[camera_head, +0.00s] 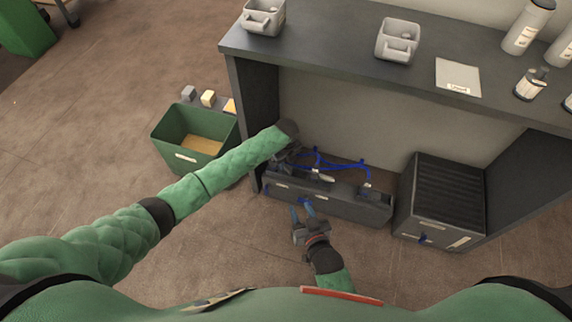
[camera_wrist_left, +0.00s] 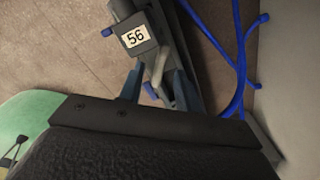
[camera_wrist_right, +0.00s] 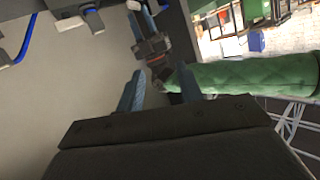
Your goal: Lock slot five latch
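In the head view my left wrist hides most of that gripper (camera_head: 290,160), at the left end of a low dark bench (camera_head: 335,204) holding several latch units. My right gripper (camera_head: 303,210) is open and empty in front of that bench. No slot number five is readable.
Blue hoses (camera_head: 340,163) run behind the latch units. A dark ribbed box (camera_head: 447,190) stands right of the bench, under a grey worktop (camera_head: 330,50) with bins and bottles. A green crate (camera_head: 170,130) sits at left. The floor in front is clear.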

